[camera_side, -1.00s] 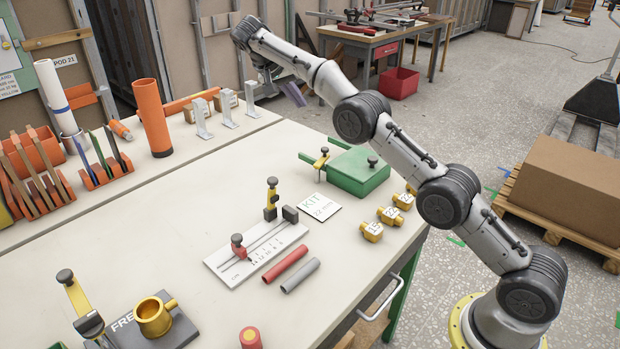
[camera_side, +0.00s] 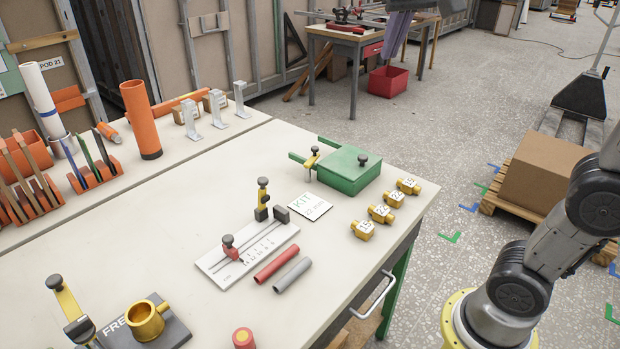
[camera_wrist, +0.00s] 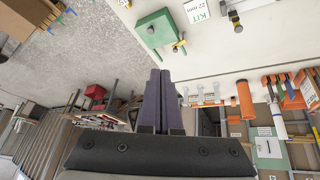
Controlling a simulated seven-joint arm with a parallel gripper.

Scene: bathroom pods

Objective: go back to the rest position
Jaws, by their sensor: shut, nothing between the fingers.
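My gripper (camera_wrist: 160,76) shows in the wrist view with its two dark purple fingers together and nothing between them. In the side view its purple fingers (camera_side: 391,40) hang at the top edge, beyond the bench's back right side and in front of the far table. It is clear of everything on the bench. My arm stands at the right of the side view, its upper part out of frame.
The bench holds a green box (camera_side: 350,171), several yellow fittings (camera_side: 380,213), a KIT card (camera_side: 310,207), a ruled jig (camera_side: 245,246), a red tube (camera_side: 276,264) and a grey tube (camera_side: 292,275). A cardboard box (camera_side: 545,172) sits on a pallet at right.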

